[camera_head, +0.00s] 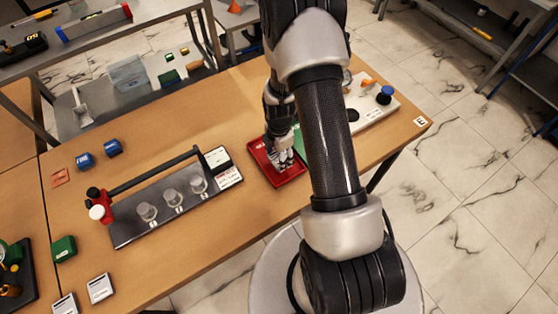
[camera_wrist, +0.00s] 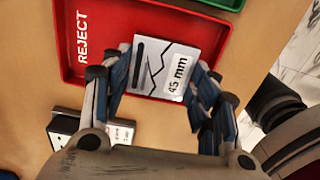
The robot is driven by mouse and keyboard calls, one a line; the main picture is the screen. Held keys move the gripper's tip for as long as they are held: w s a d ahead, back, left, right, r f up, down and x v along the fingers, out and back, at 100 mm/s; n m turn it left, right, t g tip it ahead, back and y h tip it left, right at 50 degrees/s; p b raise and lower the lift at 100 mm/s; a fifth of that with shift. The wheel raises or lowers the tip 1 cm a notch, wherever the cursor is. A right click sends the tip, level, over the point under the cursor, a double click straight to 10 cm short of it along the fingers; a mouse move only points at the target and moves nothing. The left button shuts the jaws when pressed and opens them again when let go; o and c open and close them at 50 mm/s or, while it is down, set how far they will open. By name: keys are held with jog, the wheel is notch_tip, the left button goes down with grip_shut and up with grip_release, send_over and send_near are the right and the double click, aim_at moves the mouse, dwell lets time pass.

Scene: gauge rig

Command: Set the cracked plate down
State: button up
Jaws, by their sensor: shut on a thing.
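The cracked plate (camera_wrist: 158,58) is a square white tile with jagged black crack lines and the print "45 mm". My gripper (camera_wrist: 163,82) is shut on it, with a finger at each side edge. In the wrist view the plate lies over the red tray (camera_wrist: 82,68) marked "REJECT". Whether it touches the tray floor I cannot tell. In the head view my gripper (camera_head: 284,163) points down at the red tray (camera_head: 262,168), and the plate is hard to make out there.
A black rig (camera_head: 150,228) with clear cups and a bar stands left of the tray. A white board (camera_head: 378,113) with a blue knob is to the right. A green tray's edge (camera_wrist: 222,3) shows beyond the red one. Bare wood lies in front of the tray.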

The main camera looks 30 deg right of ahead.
jog(key=shift+f+b, duration=0.3)
jog(key=shift+f, duration=1.25)
jog(key=shift+f, duration=0.1)
jog(key=shift+f, duration=0.15)
jog(key=o, duration=1.2)
jog(key=shift+c, duration=0.2)
jog(key=shift+r, duration=0.2)
